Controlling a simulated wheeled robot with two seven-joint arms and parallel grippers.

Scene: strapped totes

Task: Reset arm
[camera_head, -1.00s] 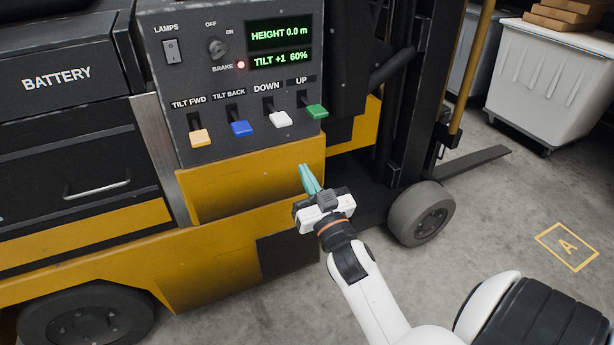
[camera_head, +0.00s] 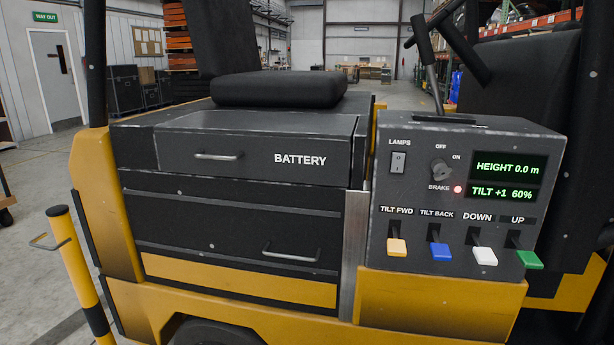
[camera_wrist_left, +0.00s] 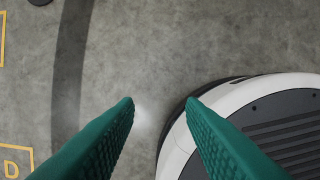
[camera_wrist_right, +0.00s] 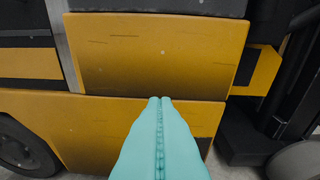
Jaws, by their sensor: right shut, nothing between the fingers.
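My left gripper (camera_wrist_left: 160,103) shows in the left wrist view with its dark green fingers spread apart and only floor between the tips. My right gripper (camera_wrist_right: 160,99) shows in the right wrist view with its light teal fingers pressed together and empty. It points at the yellow lower body (camera_wrist_right: 150,55) of the forklift, apart from the levers. Neither arm shows in the head view. The control panel (camera_head: 465,150) there carries a yellow lever (camera_head: 397,247), a blue lever (camera_head: 440,252), a white lever (camera_head: 485,256) and a green lever (camera_head: 529,260).
The display reads HEIGHT 0.0 m (camera_head: 508,168) and TILT +1 60%. A red brake light (camera_head: 458,189) is lit. The battery drawer (camera_head: 255,158) is left of the panel. A yellow-black post (camera_head: 80,270) stands at far left. My white base shows below the left gripper.

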